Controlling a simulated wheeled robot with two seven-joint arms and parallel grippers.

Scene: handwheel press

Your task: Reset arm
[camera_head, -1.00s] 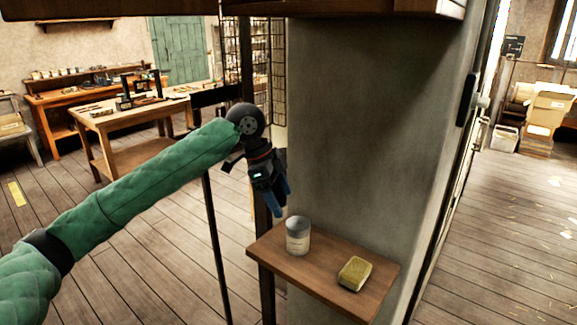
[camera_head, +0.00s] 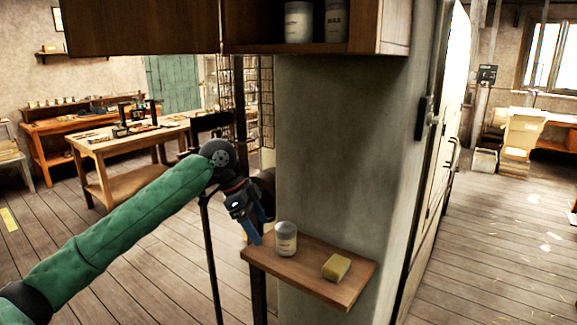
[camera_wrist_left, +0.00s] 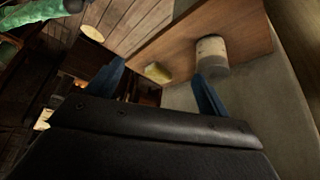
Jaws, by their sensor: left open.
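My left arm comes in from the left in a green sleeve. My left gripper (camera_head: 256,227) is open and empty, its blue fingers pointing down beside the left end of a small wooden shelf. In the left wrist view its fingers (camera_wrist_left: 160,85) stand wide apart, with nothing between them that they touch. A pale labelled can (camera_head: 286,239) stands upright on the shelf just right of the fingers; it also shows in the left wrist view (camera_wrist_left: 211,54). My right gripper is not in view.
The wooden shelf (camera_head: 305,272) juts from a grey pillar (camera_head: 340,150) and also holds a yellow sponge-like block (camera_head: 336,267). An open cabinet (camera_head: 365,35) with cans hangs above. A workbench (camera_head: 130,140) stands behind at left. The floor at right is mostly open.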

